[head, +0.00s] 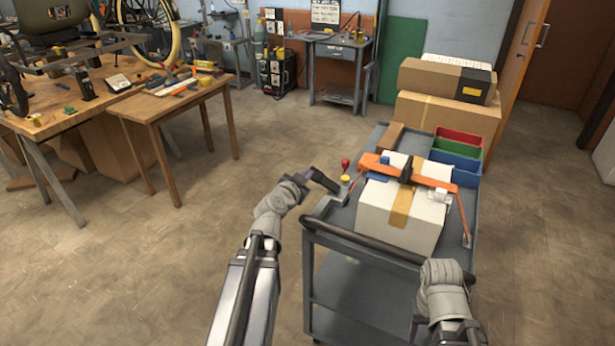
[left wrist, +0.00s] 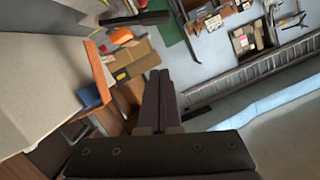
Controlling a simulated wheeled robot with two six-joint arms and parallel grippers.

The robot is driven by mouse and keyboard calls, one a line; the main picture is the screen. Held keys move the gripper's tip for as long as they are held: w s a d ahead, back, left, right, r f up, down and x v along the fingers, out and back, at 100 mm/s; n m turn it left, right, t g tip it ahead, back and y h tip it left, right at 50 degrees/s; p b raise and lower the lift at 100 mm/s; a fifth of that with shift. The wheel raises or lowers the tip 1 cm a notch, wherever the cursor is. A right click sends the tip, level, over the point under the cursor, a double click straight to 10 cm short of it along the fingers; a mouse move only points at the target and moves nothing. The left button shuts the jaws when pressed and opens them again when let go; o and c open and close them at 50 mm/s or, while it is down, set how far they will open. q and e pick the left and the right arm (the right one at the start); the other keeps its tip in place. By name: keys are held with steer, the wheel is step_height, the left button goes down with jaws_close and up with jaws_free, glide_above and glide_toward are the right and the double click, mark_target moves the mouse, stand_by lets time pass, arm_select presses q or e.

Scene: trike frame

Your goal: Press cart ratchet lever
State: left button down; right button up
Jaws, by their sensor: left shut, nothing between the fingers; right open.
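A grey cart (head: 340,212) carries a white box (head: 386,221) with an orange strap or bar (head: 437,182) across its top. A black upright ratchet-like part (head: 407,171) stands on that strap. A small lever with a red knob (head: 345,163) and a yellow button (head: 346,179) sit at the cart's left edge. My left gripper (head: 330,184) is shut and empty, just left of the red knob and yellow button. Its dark fingers lie together in the left wrist view (left wrist: 160,95). My right gripper (head: 440,272) is open above the cart's front right; its fingertips are hard to see.
Red, green and blue bins (head: 455,160) stand at the cart's back right. A black handle bar (head: 345,236) runs along its front. Cardboard boxes (head: 445,112) are stacked behind it. A wooden table (head: 150,108) stands at left; the floor between is clear.

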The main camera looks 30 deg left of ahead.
arm_select(q)
steer(key=b, duration=0.2)
glide_above(317, 179)
step_height(317, 179, down, 2)
steer(key=shift+d+f, duration=0.1)
steer(key=shift+f, duration=0.05)
steer(key=f+b, duration=0.1)
steer(key=a+f+b, duration=0.1)
steer(key=s+f+b, duration=0.1)
steer(key=shift+a+f, duration=0.15)
steer(key=shift+f, duration=0.05)
steer(key=shift+a+f+b, duration=0.1)
steer(key=shift+b, duration=0.25)
